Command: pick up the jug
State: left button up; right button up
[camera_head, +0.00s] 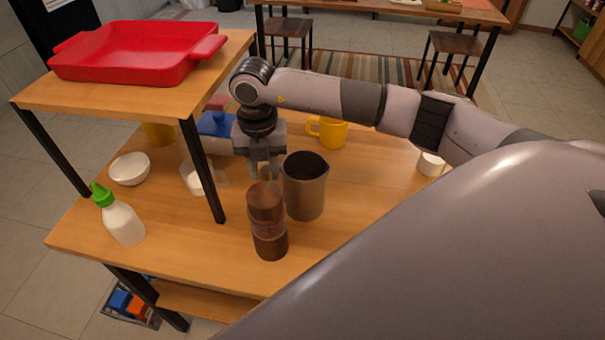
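The jug is likely the grey, open-topped metal vessel (305,190) standing upright on the wooden table, dark inside. My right gripper (264,172) points down just left of its rim, with a visible gap between its fingers and nothing seen between them. A brown wooden mill (268,225) stands in front of the gripper and partly hides the fingertips, so I cannot tell whether they touch the jug. My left gripper is not in view.
A yellow mug (328,132) stands behind the jug. A white cup (431,164) is at the right. A raised shelf holds a red tray (140,50). A white bowl (130,169), a green-capped bottle (122,222) and a blue-lidded container (216,124) are at the left.

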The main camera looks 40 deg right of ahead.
aim_at(265, 178)
notch_tip(265, 178, down, 3)
jog(key=shift+f, duration=0.15)
grip_shut()
jog(key=shift+r, duration=0.2)
dwell(1.2)
